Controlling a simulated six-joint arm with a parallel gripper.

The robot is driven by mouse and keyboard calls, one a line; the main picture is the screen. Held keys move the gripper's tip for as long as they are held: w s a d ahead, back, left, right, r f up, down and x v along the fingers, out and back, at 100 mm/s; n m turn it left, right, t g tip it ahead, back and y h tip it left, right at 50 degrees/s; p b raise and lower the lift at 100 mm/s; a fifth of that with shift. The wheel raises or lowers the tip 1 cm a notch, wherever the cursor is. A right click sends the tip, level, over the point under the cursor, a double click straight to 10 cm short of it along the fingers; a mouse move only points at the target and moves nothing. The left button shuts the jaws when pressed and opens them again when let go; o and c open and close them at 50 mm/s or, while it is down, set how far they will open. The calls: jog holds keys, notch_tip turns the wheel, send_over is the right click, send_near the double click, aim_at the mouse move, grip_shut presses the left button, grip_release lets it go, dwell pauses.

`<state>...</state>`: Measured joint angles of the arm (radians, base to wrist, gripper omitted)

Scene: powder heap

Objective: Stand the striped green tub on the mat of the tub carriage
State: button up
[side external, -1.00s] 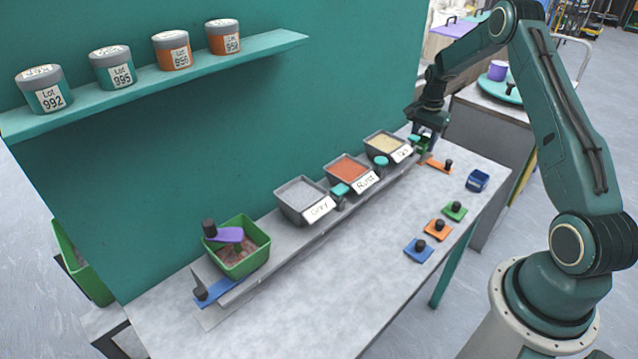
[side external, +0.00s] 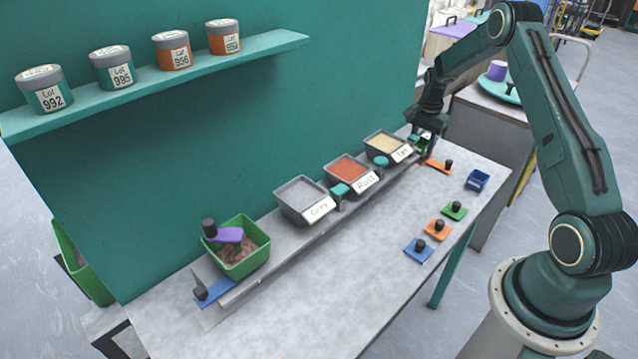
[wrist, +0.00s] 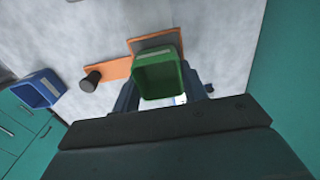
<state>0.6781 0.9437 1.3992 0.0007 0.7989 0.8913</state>
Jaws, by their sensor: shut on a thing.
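A small green tub (wrist: 161,78) is between the two fingers of my gripper (wrist: 160,90) in the wrist view, open side up. A little white shows low on its right; the stripes are not clear. In the side view my gripper (side external: 427,140) is shut on the tub, mostly hiding it, at the far right end of the ledge. The tub carriage (wrist: 118,68) is an orange plate with a black knob and a grey mat (wrist: 155,42). The tub overlaps the mat's edge in the wrist view; I cannot tell whether they touch. The carriage (side external: 436,165) is partly hidden in the side view.
A blue tub (side external: 477,180) stands on the table to the right. Blue, orange and green knobbed plates (side external: 436,230) lie in front. Bins of grey, rust and tan powder (side external: 348,170) line the ledge. A larger green bin (side external: 240,250) stands at its left end.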

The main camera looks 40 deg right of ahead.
jog(key=shift+f, duration=0.5)
dwell(0.5)
jog(key=o, duration=1)
jog(key=shift+o, duration=0.6)
jog(key=o, duration=0.3)
jog(key=shift+o, duration=0.2)
jog(key=shift+r, duration=0.15)
jog(key=shift+r, duration=3.35)
